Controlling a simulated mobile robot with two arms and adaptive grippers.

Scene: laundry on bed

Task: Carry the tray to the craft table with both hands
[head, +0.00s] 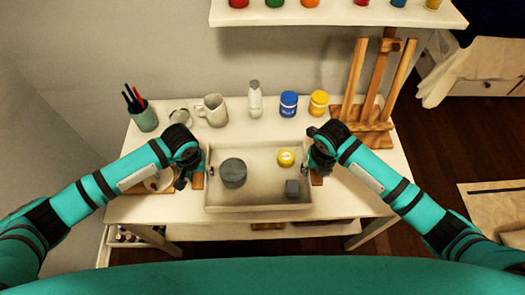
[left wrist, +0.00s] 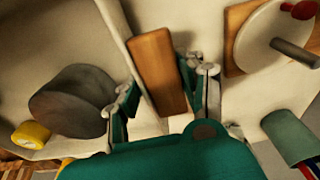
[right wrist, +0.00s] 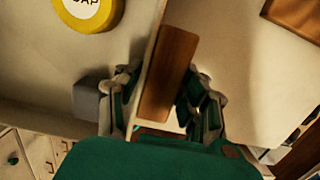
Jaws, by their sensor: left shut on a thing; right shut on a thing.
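The pale tray (head: 258,207) is at the white craft table (head: 170,208), its front near the table's front edge. I cannot tell whether it rests on the top or hangs just above. My left gripper (head: 192,172) is shut on the tray's left wooden handle (left wrist: 157,70). My right gripper (head: 318,168) is shut on its right wooden handle (right wrist: 168,75). The fingers flank each handle in the wrist views.
Behind the tray stand a green brush cup (head: 146,120), a mug (head: 213,110), a white bottle (head: 255,98), blue (head: 288,104) and yellow (head: 318,103) jars. A wooden easel (head: 372,110) stands at back right. A palette (left wrist: 270,40) lies left of the tray. The table's right front is clear.

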